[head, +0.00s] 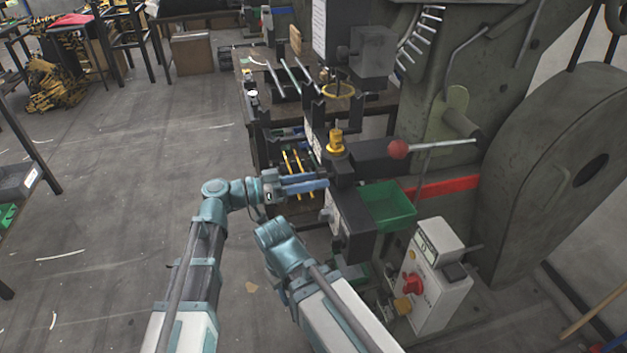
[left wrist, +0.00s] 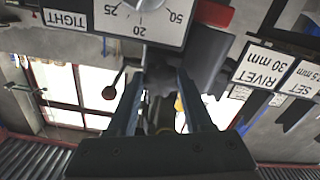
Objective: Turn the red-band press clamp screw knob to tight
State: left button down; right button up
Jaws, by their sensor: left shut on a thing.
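The press with the red band (head: 445,187) stands at the right in the head view. My left gripper (head: 326,184) reaches in from the left, level, against the dark front part of the press below the yellow fitting (head: 336,143). In the left wrist view, its two fingers (left wrist: 161,85) are shut on a dark clamp screw knob (left wrist: 158,78). A white dial (left wrist: 140,22) with numbers and a "TIGHT" label (left wrist: 66,19) show upside down beyond it. In the head view the knob is mostly hidden. My right arm is bent low; its gripper does not show.
A green bin (head: 388,205) sits right of my left gripper. A control box (head: 436,280) with a red switch stands below. Signs reading "RIVET 30 mm" (left wrist: 262,66) hang nearby. The floor at left is open.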

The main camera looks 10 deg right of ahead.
pick_arm(q)
jog(key=shift+s+f+m, duration=0.1)
jog(key=shift+m, duration=0.2)
dwell(0.4)
jog(key=shift+c, duration=1.5)
grip_release()
jog(key=shift+a, duration=0.15)
jog(key=a, duration=1.3)
jog(key=shift+s+a, duration=0.15)
jog(key=shift+a, duration=0.15)
